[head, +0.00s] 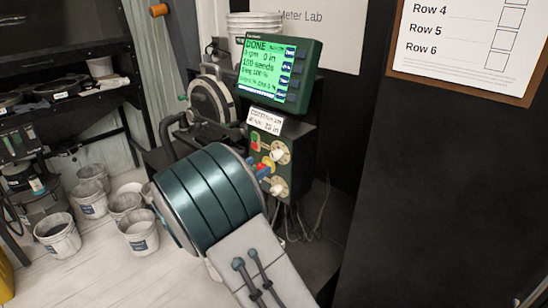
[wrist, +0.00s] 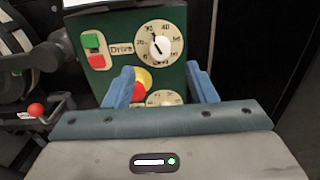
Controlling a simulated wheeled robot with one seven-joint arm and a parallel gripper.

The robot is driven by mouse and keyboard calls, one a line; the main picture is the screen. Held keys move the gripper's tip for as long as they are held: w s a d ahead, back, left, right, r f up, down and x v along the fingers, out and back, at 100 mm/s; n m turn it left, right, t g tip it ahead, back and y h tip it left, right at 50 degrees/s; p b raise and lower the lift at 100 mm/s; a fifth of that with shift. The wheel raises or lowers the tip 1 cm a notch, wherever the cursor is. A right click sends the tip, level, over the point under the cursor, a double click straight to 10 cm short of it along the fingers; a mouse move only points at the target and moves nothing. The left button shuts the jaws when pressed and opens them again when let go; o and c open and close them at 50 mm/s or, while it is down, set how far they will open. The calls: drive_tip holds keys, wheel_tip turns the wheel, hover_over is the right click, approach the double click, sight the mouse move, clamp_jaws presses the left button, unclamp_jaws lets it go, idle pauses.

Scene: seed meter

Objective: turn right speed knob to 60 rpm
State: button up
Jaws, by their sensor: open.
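The control box (head: 290,140) is a dark green panel with two cream dials, one above the other. In the wrist view the upper dial's white knob (wrist: 159,47) lies just beyond the fingertips, beside a "Drive" label; its pointer setting is too small to read surely. The lower dial (wrist: 165,97) is partly hidden behind my gripper. Which dial is the right speed knob I cannot tell. My gripper (wrist: 160,70) is open, its blue fingers apart in front of the panel, with nothing seen between them touching. In the head view, the upper knob (head: 278,155) and lower knob (head: 278,188) both show.
A green monitor (head: 277,72) above the box reads "DONE". Green and red buttons (wrist: 94,50) and a yellow-ringed red button (wrist: 140,83) sit near the dials. A red-tipped lever (wrist: 36,109) is at left. White buckets (head: 138,232) stand on the floor.

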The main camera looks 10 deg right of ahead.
sight(273, 157)
drive_tip(key=x, duration=0.7)
drive_tip(key=shift+p, duration=0.35)
drive_tip(key=shift+a, duration=0.1)
drive_tip(key=c, duration=1)
drive_tip(key=shift+o, duration=0.2)
drive_tip(key=shift+d, duration=0.3)
drive_tip(key=shift+a, duration=0.15)
